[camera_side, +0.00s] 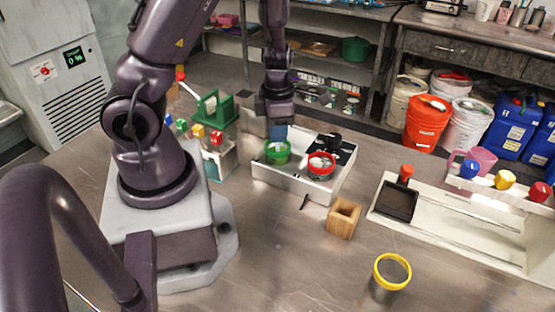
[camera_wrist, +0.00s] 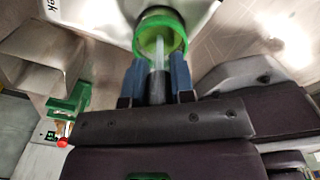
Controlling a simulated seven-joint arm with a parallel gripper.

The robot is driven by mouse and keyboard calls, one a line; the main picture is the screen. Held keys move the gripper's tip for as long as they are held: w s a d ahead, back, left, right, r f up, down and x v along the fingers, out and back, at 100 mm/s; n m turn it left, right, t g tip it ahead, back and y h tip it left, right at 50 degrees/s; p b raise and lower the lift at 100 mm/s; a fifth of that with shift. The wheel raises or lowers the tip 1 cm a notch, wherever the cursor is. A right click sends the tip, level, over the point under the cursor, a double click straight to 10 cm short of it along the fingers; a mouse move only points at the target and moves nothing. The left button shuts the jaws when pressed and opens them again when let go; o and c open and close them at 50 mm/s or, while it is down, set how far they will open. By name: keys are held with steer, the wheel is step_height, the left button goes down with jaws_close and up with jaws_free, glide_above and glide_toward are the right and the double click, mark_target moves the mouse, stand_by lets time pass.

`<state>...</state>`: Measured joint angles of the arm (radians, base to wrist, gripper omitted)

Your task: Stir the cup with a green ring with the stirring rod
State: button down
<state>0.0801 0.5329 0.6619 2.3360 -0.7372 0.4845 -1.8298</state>
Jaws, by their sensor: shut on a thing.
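The cup with a green ring (camera_side: 277,152) stands in the white tray (camera_side: 292,188) in the side view. The same cup with a green ring (camera_wrist: 160,33) is at the top of the wrist view. My gripper (camera_side: 279,131) is right above this cup, pointing down. In the wrist view my gripper's blue fingers (camera_wrist: 155,76) are closed on the stirring rod (camera_wrist: 158,58). The rod's pale end reaches into the ring's opening. Its tip is inside the cup, and I cannot tell how deep. In the side view the fingers hide the rod.
A cup with a red ring (camera_side: 321,165) and a black object stand to the right in the tray. A green rack (camera_side: 212,110) is at left.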

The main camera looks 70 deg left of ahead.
steer(key=shift+r, duration=3.7)
steer(key=shift+r, duration=0.1)
steer(key=shift+r, duration=1.4)
